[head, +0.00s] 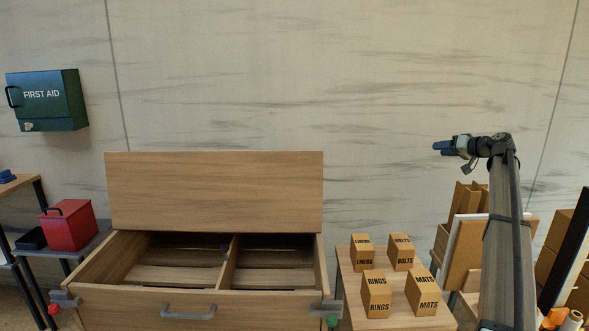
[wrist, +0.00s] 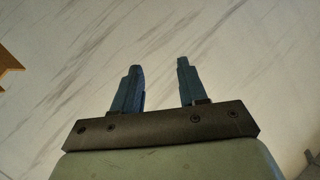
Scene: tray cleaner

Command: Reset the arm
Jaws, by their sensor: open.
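My arm stands raised at the right in the head view. My gripper (head: 443,149) is at its upper end, in front of the wall and pointing left. It is above and to the right of the small table with the boxes, touching nothing. In the wrist view my gripper (wrist: 160,85) shows two blue fingers set apart, with only the pale streaked wall between and beyond them. It is open and empty.
A wooden chest (head: 140,304) has its lid up and a divided interior. Four labelled boxes, such as MATS (head: 423,291), stand on a small table. A red box (head: 70,225) and a FIRST AID cabinet (head: 46,100) are at left. Leaning boards (head: 467,245) stand behind my arm.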

